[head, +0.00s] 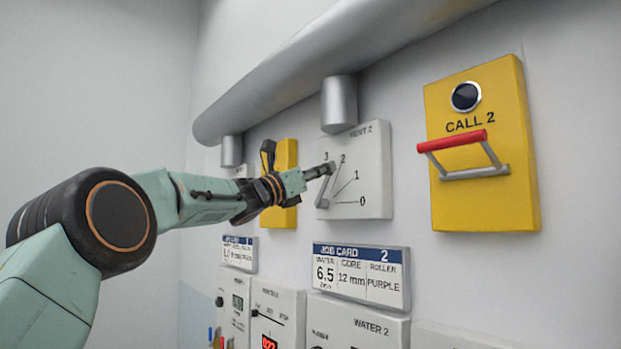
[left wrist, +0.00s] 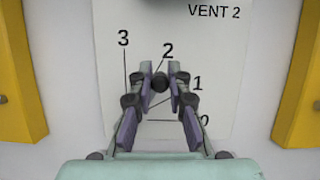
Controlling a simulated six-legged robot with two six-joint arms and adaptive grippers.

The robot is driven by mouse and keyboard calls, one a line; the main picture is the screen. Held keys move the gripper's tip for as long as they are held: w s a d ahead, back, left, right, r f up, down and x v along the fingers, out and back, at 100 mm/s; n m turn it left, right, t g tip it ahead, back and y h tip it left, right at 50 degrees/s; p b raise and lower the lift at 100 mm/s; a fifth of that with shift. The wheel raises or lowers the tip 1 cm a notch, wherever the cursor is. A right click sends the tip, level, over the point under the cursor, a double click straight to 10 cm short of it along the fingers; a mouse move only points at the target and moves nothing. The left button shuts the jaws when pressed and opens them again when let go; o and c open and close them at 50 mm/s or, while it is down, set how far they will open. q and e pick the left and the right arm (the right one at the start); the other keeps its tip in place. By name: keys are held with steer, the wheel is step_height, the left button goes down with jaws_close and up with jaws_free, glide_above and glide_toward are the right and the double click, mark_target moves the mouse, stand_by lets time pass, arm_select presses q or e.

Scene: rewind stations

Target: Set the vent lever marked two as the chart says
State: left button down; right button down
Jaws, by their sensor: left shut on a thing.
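The white VENT 2 panel (head: 370,190) hangs on the wall with marks 0 to 3; it also shows in the left wrist view (left wrist: 220,60). Its grey lever (head: 322,190) points up. In the left wrist view the lever's dark round knob (left wrist: 160,83) sits just below the numeral 2, and the fingers hide much of the dial. My left gripper (head: 326,170) is shut on the knob, one finger on each side; it also shows in the left wrist view (left wrist: 159,85). My right gripper is out of view. I see no vent chart.
A yellow CALL 2 box (head: 480,200) with a red-topped handle (head: 453,141) juts out to the right. Another yellow box (head: 286,157) is left of the panel. A job card (head: 361,275) and water panel (head: 358,322) are below. A thick pipe (head: 300,75) runs above.

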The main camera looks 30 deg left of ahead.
mark_target(329, 181)
arm_select(q)
steer(key=f+m+h+b, duration=0.1)
steer(key=m, duration=0.1)
steer(key=d+m+g+b, duration=0.1)
steer(key=m, duration=0.1)
steer(key=d+f+m+h+b, duration=0.1)
steer(key=shift+s+d+f+m+g+h+b, duration=0.1)
steer(key=shift+s+f+m+g+h+b, duration=0.2)
steer(key=shift+f+m+g, duration=0.1)
steer(key=m, duration=0.1)
steer(key=f+m+g+h+b, duration=0.1)
steer(key=m, duration=0.1)
steer(key=shift+s+d+f+m+h, duration=0.1)
steer(key=shift+d+f+m+h, duration=0.2)
steer(key=shift+d+m, duration=0.1)
steer(key=shift+s+d+f+m+g+h+b, duration=0.15)
steer(key=shift+f+m+g, duration=0.35)
steer(key=shift+m, duration=0.55)
steer(key=shift+w+d+f+m+g+h+b, duration=0.15)
steer(key=shift+f+m+g, duration=0.3)
steer(key=shift+m, duration=0.55)
steer(key=shift+s+f+m+g+h+b, duration=0.2)
steer(key=shift+f+m+g, duration=0.15)
steer(key=shift+f+m, duration=0.5)
steer(key=shift+r, duration=0.2)
